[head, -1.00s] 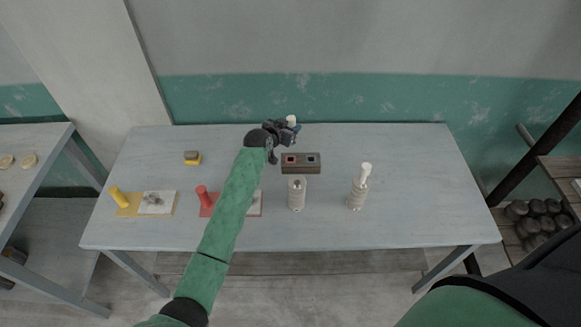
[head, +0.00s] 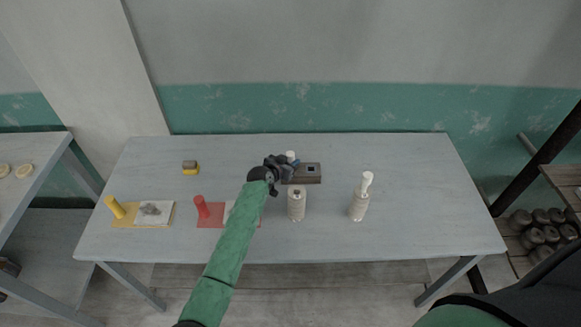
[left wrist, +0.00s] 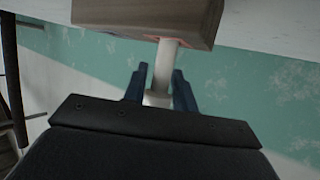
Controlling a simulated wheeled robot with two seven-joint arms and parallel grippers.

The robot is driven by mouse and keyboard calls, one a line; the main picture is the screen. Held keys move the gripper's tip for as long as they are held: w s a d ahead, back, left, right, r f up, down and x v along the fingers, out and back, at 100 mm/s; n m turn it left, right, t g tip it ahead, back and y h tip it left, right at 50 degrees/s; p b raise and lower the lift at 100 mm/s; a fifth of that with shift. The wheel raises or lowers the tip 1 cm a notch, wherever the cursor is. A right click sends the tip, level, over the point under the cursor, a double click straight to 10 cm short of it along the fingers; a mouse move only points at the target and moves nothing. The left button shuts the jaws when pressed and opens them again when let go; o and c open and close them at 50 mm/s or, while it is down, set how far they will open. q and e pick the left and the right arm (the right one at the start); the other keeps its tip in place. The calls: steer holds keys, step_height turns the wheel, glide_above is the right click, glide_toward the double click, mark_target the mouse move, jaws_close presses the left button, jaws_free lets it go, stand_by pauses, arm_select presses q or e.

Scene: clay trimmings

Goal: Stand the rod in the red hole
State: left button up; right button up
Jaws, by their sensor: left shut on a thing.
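My left gripper (head: 287,166) is shut on a white rod (head: 291,155), whose pale top shows above the fingers. The rod also shows between the blue fingers in the left wrist view (left wrist: 164,68). It is about upright over the left end of the brown block (head: 309,177). In the left wrist view the rod's far end meets the block (left wrist: 150,12) at a strip of red, the edge of the red hole. I cannot tell whether the tip is inside. In the head view my gripper hides the red hole; the bluish hole (head: 311,169) is visible. My right gripper is not in view.
A pale bottle (head: 296,205) stands just in front of the block, and another with a white top (head: 360,200) stands to its right. A red mat (head: 208,220) and yellow mat (head: 126,221) lie left. A yellow-and-dark block (head: 190,168) is behind them. The table's right side is clear.

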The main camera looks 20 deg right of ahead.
arm_select(q)
steer(key=shift+f, duration=0.7)
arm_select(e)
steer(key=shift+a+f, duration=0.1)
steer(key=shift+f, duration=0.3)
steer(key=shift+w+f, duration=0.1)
arm_select(q)
steer(key=o, duration=1)
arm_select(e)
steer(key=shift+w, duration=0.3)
arm_select(q)
steer(key=shift+r, duration=0.1)
steer(key=shift+s+a+r+b, duration=0.1)
steer(key=shift+s+a+b, duration=0.4)
steer(key=shift+a, duration=0.2)
steer(key=shift+b+v, duration=1.65)
steer(key=shift+v, duration=3.5)
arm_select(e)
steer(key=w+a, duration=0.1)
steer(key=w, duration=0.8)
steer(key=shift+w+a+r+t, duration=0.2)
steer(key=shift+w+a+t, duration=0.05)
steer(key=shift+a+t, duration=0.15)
